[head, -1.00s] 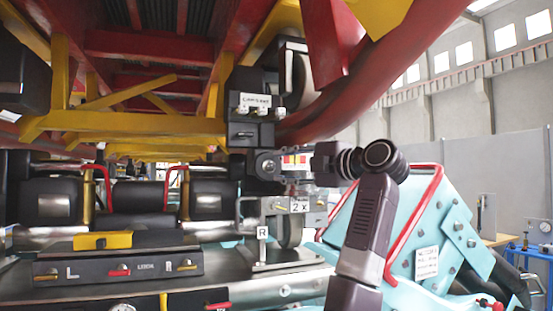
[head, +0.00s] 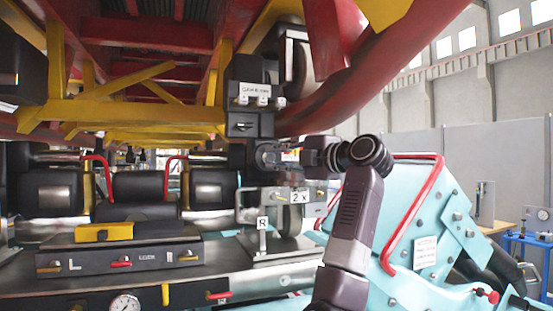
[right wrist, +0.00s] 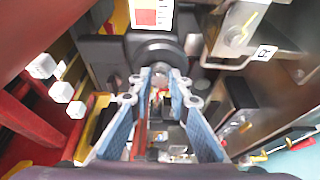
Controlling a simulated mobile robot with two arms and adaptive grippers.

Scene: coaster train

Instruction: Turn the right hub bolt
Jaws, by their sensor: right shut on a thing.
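The right hub (head: 240,125) is a black block hanging under the yellow and red train frame, with a dark round housing below it. My right gripper (head: 277,156) reaches in from the right at that housing. In the right wrist view my gripper (right wrist: 161,76) has its two blue-padded fingers closed in on the hub bolt (right wrist: 160,66), at the centre of the round black housing (right wrist: 157,48). The fingertips hide much of the bolt, so its turn angle cannot be read. My left gripper is not in view.
A teal machine with a red rail (head: 400,210) stands at the right. The red rail tube curves overhead.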

